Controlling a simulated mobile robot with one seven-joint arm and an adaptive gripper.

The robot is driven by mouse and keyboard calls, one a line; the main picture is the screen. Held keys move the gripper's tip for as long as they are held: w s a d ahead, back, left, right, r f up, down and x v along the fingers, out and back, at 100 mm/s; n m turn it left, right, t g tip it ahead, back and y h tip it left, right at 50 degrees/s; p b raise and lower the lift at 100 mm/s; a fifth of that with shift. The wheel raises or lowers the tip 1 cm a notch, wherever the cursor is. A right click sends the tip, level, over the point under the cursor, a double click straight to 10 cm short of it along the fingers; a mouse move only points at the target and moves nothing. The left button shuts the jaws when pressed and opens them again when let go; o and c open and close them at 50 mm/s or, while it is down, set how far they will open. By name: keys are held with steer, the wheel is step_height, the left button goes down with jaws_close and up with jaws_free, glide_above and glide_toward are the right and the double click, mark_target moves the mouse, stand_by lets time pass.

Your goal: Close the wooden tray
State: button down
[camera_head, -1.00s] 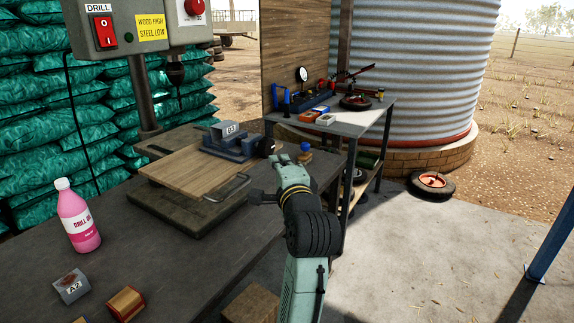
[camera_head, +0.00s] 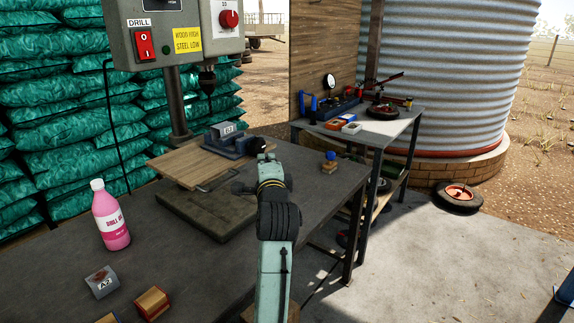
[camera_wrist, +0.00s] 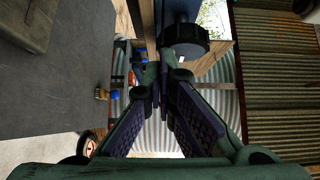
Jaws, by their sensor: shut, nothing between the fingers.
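The wooden tray (camera_head: 188,163) is a flat board with a metal pull handle (camera_head: 217,181) on its front edge. It lies over a dark base plate (camera_head: 207,215) under the drill, and a strip of that plate shows in front of it. A blue-grey vise (camera_head: 233,147) holding a grey block sits on the tray. My gripper (camera_head: 262,157) is at the tray's right end, beside the vise. In the wrist view my gripper (camera_wrist: 160,78) is shut and empty, close to the tray's edge (camera_wrist: 147,25) and the vise's black knob (camera_wrist: 185,34). Whether it touches them I cannot tell.
A pink bottle (camera_head: 111,217), a grey A2 block (camera_head: 102,281) and a wooden block (camera_head: 152,302) stand at the bench's left front. The drill's control box (camera_head: 180,32) hangs above the tray. A small blue-topped object (camera_head: 329,163) stands on the right. The bench's front middle is clear.

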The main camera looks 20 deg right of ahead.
mark_target(251, 156)
steer(key=shift+w+a, duration=0.8)
steer(key=shift+w, duration=0.2)
steer(key=shift+w+a, duration=0.8)
steer(key=shift+w, duration=0.2)
steer(key=shift+a, duration=0.1)
